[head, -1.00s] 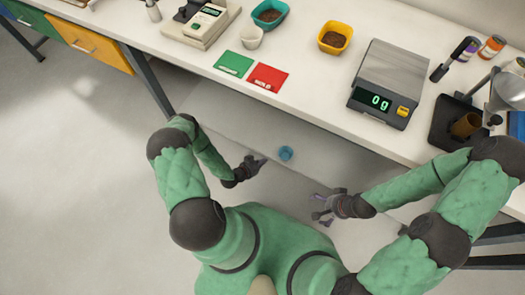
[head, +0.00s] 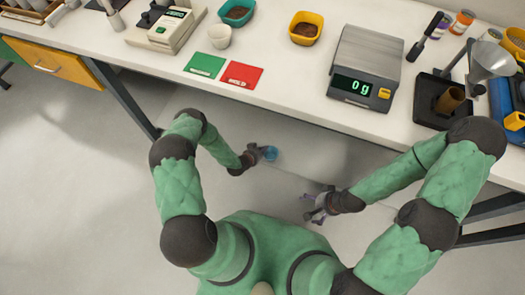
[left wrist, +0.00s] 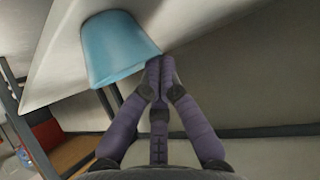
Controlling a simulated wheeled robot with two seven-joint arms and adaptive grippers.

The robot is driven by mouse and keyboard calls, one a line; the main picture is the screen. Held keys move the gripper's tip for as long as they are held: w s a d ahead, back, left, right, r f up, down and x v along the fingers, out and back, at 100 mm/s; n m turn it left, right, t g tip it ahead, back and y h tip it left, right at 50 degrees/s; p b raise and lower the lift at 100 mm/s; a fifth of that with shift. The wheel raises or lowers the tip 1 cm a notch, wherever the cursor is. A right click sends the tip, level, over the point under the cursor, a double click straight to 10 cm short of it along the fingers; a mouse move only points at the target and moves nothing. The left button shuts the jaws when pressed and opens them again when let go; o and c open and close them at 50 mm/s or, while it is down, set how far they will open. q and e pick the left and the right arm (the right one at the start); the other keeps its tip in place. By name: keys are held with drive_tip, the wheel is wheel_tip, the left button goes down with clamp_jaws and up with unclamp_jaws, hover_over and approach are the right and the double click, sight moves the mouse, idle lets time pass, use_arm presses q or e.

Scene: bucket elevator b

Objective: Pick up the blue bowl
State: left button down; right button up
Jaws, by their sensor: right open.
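The small blue bowl (head: 271,153) is below the front edge of the worktop, near a light lower surface. In the left wrist view the bowl (left wrist: 118,48) is large, tilted in the picture, at the upper left. My left gripper (head: 259,151) is at the bowl's left side. In the left wrist view its fingertips (left wrist: 160,62) are close together at the bowl's near right corner, shut on its edge. The exact contact is partly hidden by the fingers. My right gripper (head: 312,208) is open and empty, lower right of the bowl.
The worktop (head: 290,107) runs above the bowl and carries a scale (head: 366,65), a red mat (head: 241,75), a green mat (head: 204,65), a teal bowl (head: 236,13) and a yellow bowl (head: 304,28). A dark table leg (head: 125,100) stands at the left.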

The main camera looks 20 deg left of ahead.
use_arm(q)
drive_tip(key=shift+s+f, duration=0.1)
idle(0.3)
drive_tip(key=shift+s+a, duration=0.25)
drive_tip(key=shift+s, duration=0.35)
drive_tip(key=shift+s+a, duration=0.25)
drive_tip(key=shift+s, duration=0.3)
